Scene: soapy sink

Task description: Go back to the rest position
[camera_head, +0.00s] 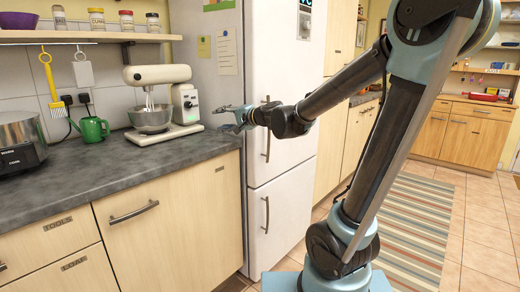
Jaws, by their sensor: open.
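My gripper (226,112) is at the end of my arm, in the middle of the head view. It points left, in front of the white fridge's left edge and near the right end of the counter. Its jaws are open and nothing shows between them. My arm reaches up from the lower right, bends at the top right and comes back down to the left. No held object is in view.
The dark counter (130,172) carries a stand mixer (160,75), a green watering can (92,129) and a dark appliance (20,140). The white fridge (285,75) stands behind my arm. A striped rug (415,225) lies on the tiled floor at right.

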